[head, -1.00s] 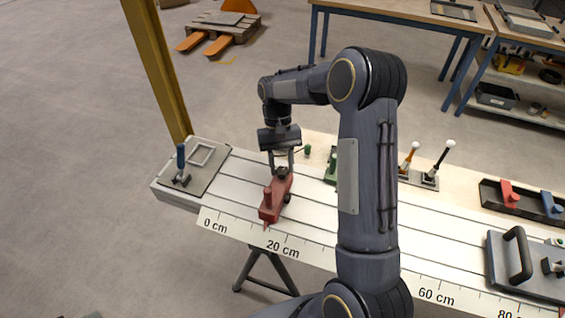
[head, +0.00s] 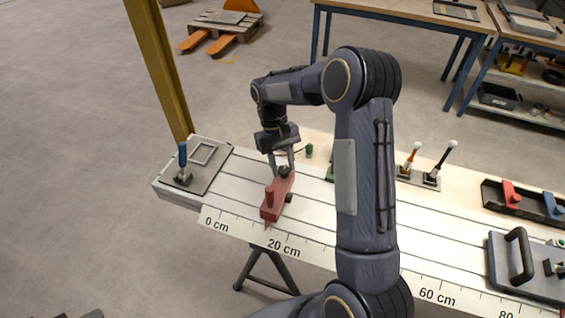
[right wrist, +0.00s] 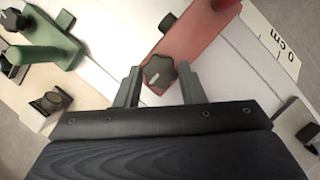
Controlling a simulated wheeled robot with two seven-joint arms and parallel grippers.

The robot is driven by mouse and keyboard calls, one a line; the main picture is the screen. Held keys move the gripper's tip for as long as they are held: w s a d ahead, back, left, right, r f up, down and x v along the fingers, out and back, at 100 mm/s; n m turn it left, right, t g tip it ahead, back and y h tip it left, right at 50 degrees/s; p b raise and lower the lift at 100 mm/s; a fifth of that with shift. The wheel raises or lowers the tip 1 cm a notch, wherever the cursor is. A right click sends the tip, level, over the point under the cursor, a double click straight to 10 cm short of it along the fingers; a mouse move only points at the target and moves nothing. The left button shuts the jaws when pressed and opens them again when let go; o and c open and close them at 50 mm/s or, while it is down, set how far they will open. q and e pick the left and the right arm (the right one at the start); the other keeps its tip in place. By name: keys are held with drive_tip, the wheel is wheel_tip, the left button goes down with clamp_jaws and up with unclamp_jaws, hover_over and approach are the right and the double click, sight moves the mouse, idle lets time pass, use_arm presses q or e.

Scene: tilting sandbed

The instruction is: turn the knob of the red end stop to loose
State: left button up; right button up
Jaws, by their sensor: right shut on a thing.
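The red end stop (head: 271,207) sits on the slotted white bed near the 20 cm mark of the scale; it also shows in the right wrist view (right wrist: 192,42). Its black lobed knob (right wrist: 158,71) is at the end of the red body, with a short white mark pointing to the lower left in that view. My right gripper (head: 284,171) is shut on this knob, with one finger on each side of it in the right wrist view (right wrist: 160,82). No tight or loose label is readable. My left gripper is not in view.
A green end stop (right wrist: 48,42) with its own black knob stands beside the red one. A plate with a blue-handled clamp (head: 183,165) is at the bed's left end. Two levers (head: 412,158), a tray with red and blue pieces (head: 511,196) and a handled plate (head: 520,262) are right.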

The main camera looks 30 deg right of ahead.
drive_tip(key=o, duration=1)
drive_tip(key=b+v, duration=0.1)
drive_tip(key=v, duration=0.6)
drive_tip(key=shift+w+r, duration=0.15)
drive_tip(key=shift+r, duration=0.25)
